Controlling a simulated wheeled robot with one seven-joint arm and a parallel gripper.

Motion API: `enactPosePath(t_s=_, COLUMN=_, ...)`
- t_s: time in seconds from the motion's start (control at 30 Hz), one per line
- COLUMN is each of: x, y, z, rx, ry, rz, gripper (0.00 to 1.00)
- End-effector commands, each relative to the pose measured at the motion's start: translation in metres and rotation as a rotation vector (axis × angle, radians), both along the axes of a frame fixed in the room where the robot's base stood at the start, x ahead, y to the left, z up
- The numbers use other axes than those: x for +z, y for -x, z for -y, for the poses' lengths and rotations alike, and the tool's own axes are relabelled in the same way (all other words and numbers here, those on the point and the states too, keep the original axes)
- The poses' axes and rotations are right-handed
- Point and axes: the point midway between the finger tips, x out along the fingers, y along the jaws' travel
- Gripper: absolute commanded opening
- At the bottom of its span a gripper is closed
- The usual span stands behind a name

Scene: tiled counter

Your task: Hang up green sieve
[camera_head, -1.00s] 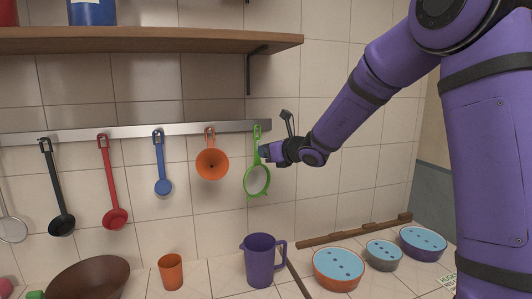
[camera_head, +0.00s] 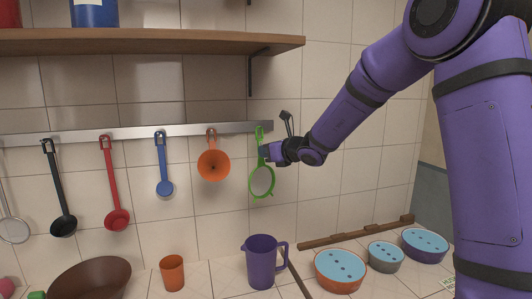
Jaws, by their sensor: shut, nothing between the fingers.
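The green sieve (camera_head: 262,182) hangs at the right end of the metal rail (camera_head: 90,134), with the top of its handle at the rail. Its round mesh end is low and slightly to the right of the handle top. My gripper (camera_head: 265,153) is beside the sieve's handle, at the handle's lower part. It is shut with nothing held. The fingertips are small and partly overlap the handle in this view, so I cannot tell whether they touch it.
An orange funnel (camera_head: 213,166), a blue scoop (camera_head: 164,187), a red ladle (camera_head: 117,218) and a black ladle (camera_head: 63,226) hang along the rail. A wooden shelf (camera_head: 150,41) is above. A purple jug (camera_head: 260,264), orange cup (camera_head: 172,272) and bowls (camera_head: 340,284) stand below.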

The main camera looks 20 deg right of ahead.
Motion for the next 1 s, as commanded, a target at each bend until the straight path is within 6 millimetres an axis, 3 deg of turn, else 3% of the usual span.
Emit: enactPosePath(t_s=1.0, x=0.0, y=-0.017, z=0.0, rx=0.0, ry=0.001, rz=-0.001, gripper=0.0)
